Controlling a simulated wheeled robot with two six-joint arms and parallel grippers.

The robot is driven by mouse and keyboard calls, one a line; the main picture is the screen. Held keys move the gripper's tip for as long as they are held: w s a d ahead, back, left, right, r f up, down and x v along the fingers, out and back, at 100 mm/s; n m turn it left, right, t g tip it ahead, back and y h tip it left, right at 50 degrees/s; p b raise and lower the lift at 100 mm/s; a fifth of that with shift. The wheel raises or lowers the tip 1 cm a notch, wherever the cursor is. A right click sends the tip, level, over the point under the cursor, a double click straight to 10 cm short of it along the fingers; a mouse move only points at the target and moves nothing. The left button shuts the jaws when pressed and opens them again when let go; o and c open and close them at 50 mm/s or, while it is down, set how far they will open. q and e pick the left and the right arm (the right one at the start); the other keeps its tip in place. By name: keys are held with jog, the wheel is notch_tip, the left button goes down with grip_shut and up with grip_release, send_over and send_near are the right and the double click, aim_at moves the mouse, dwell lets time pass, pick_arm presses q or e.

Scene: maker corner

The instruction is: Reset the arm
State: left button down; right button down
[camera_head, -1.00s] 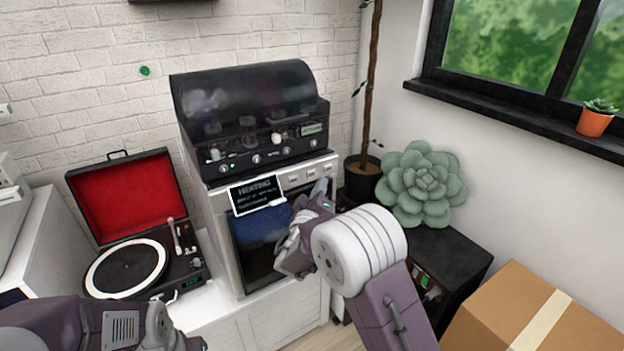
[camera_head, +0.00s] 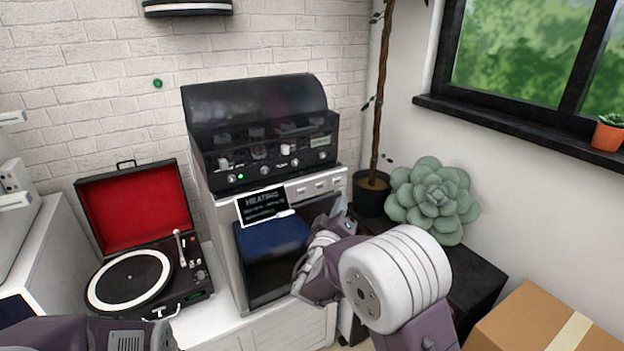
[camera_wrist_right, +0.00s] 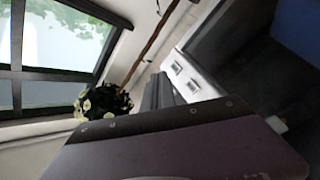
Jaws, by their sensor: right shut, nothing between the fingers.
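My right arm comes in from the bottom right of the head view. Its gripper (camera_head: 332,222) is in front of the right side of a white oven unit with a dark blue interior. The fingers are small and partly hidden by the wrist; they are shut with nothing between them.
An open red-lined record player (camera_head: 140,215) stands left. A succulent (camera_head: 432,200) sits on a dark cabinet at right, with a cardboard box (camera_head: 530,315) in front.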

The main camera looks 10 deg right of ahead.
jog(key=s+d+f+m+g+h, duration=0.1)
jog(key=s+d+m+g+h, duration=0.15)
jog(key=s+d+g, duration=0.4)
jog(key=s+d+m+g+h, duration=0.1)
jog(key=s+d+m+h, duration=0.2)
jog(key=d, duration=0.6)
jog(key=s+d+f+m+g+y, duration=0.25)
jog(key=s+f+g, duration=0.35)
jog(key=s+f, duration=0.45)
jog(key=s+a+f+g+y, duration=0.2)
jog(key=s+a+f+y, duration=0.35)
jog(key=a, duration=0.25)
jog(key=s+a+f+g+y, duration=0.1)
jog(key=s+a+f+y, duration=0.45)
jog(key=a, duration=0.35)
notch_tip(320, 180, up, 23)
jog(key=w+a+n+p, duration=0.1)
jog(key=w+n+p, duration=0.1)
jog(key=p, duration=2)
jog(key=shift+a+r+n+t+y, duration=0.15)
jog(key=shift+a+n+t+y, duration=0.25)
jog(key=shift+n, duration=0.3)
